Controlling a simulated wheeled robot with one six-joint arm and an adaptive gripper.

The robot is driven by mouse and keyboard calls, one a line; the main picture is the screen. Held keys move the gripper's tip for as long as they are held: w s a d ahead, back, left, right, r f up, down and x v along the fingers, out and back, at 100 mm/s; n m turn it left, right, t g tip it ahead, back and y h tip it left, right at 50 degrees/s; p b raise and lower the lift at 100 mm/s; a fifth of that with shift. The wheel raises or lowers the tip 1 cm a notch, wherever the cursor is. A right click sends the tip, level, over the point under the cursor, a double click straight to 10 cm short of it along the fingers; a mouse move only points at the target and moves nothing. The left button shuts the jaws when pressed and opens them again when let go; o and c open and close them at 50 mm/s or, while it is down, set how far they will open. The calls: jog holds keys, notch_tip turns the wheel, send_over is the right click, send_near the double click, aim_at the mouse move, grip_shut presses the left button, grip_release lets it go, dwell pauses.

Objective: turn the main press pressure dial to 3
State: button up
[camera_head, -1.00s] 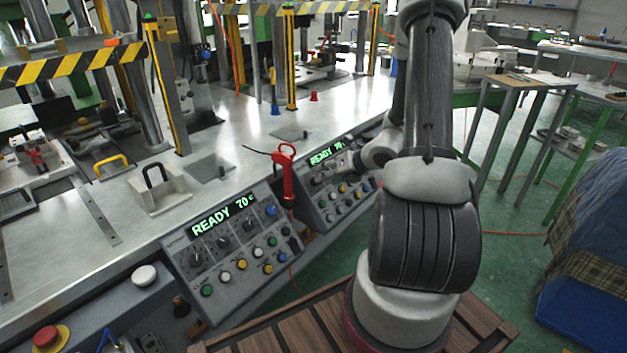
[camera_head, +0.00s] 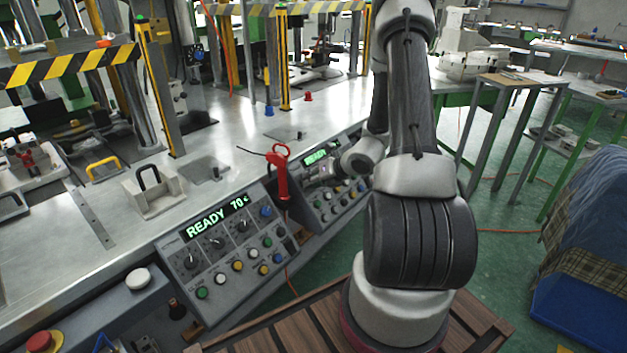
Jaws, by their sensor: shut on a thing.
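The far control panel (camera_head: 343,203) stands at centre right, with a green READY display (camera_head: 316,157) partly covered by my arm. My gripper (camera_head: 315,178) reaches this panel from the right, just below the display. It is shut on a dial there; the fingers and wrist hide the dial, so its pointer and number cannot be read. The near control panel (camera_head: 228,273) shows READY 70 and has black dials, including one at its left (camera_head: 190,262), with coloured buttons below. Its dial scales are too small to read.
A red-handled tool (camera_head: 281,175) stands between the panels, close left of my gripper. A yellow handle (camera_head: 103,168) and a red emergency button (camera_head: 40,341) are at left. A slatted wooden platform (camera_head: 300,325) lies below.

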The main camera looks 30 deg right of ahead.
dwell(0.3)
jog(key=n, duration=0.5)
jog(key=shift+n, duration=0.4)
jog(key=n, duration=0.5)
jog(key=shift+a+n, duration=0.1)
jog(key=shift+n, duration=0.3)
jog(key=shift+s, duration=0.1)
jog(key=o, duration=1)
jog(key=v, duration=1.2)
